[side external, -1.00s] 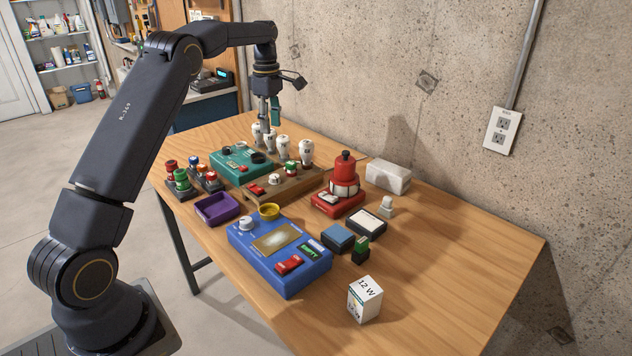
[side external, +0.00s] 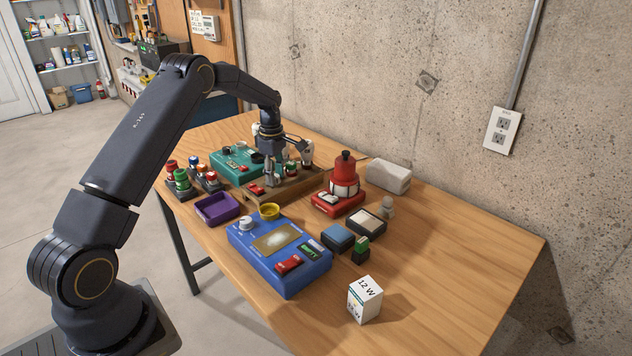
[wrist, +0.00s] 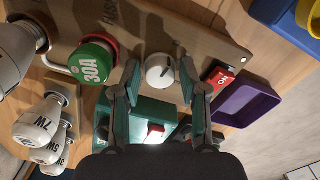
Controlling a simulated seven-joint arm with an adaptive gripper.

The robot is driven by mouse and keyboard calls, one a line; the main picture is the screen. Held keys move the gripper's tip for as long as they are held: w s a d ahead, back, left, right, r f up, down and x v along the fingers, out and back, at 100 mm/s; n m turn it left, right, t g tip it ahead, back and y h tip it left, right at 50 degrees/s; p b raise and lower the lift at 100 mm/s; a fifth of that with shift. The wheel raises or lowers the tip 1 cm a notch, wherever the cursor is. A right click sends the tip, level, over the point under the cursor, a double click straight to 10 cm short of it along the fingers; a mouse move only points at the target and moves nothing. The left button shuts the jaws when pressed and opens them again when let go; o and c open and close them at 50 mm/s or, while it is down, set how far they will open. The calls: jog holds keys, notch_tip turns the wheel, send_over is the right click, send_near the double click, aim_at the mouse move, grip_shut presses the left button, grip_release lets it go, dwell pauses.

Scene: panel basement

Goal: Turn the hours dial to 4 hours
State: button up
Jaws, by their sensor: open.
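A round white dial (wrist: 160,70) with a dark pointer mark sits on the wooden board (wrist: 196,42). In the wrist view it lies between the two fingertips of my gripper (wrist: 157,78), which is open with a gap on each side. In the side view my gripper (side external: 273,178) points down at the wooden board (side external: 300,187) and hides this dial. Another white knob (side external: 246,223) stands on the blue box (side external: 268,277) nearer the camera. I cannot read an hours scale on either one.
On the board, a green-topped 30A fuse (wrist: 93,62) and a red ON switch (wrist: 218,79) flank the dial. A teal box (side external: 232,163), a purple tray (side external: 216,208) and a red device (side external: 338,202) are near.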

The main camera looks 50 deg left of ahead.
grip_shut()
dwell(0.3)
